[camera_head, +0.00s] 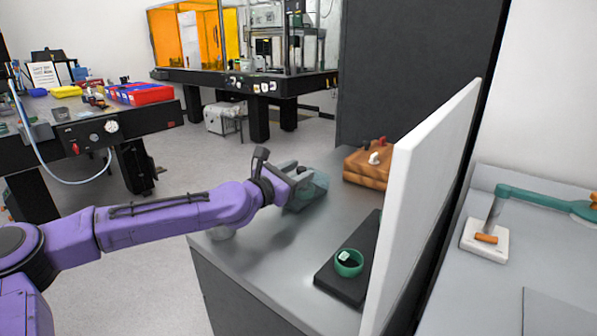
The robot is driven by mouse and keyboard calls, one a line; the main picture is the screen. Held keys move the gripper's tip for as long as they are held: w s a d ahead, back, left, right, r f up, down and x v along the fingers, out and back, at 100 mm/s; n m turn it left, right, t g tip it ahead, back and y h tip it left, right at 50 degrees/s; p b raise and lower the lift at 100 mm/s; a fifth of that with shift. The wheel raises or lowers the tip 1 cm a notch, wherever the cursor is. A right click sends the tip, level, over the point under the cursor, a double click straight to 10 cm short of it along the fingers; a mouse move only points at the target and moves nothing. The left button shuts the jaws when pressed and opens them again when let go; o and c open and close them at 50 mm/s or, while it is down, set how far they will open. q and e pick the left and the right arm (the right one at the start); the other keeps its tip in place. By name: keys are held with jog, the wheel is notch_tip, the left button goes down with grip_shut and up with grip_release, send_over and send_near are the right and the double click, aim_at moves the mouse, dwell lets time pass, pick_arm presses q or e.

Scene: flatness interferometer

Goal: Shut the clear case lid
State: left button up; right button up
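The clear case (316,192) is a see-through greenish box on the grey bench top, near the bench's far left part. My purple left arm reaches in from the left, and its gripper (296,172) is at the case, overlapping its upper left side. The gripper covers part of the case, so I cannot tell how far the lid is open or whether the fingers touch it. The finger gap is too small to make out. My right gripper is not in view.
A white upright panel (425,190) walls off the bench's right side. The bench middle is clear.

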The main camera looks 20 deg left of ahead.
pick_arm(q)
jog(key=shift+s, duration=0.1)
jog(key=p+v, duration=0.1)
jog(key=v, duration=0.3)
jog(key=p+v, duration=0.1)
jog(key=v, duration=0.4)
jog(key=shift+s+a+r, duration=0.2)
jog(key=shift+s+r, duration=0.05)
jog(key=shift+s+f, duration=0.2)
jog(key=shift+s, duration=0.15)
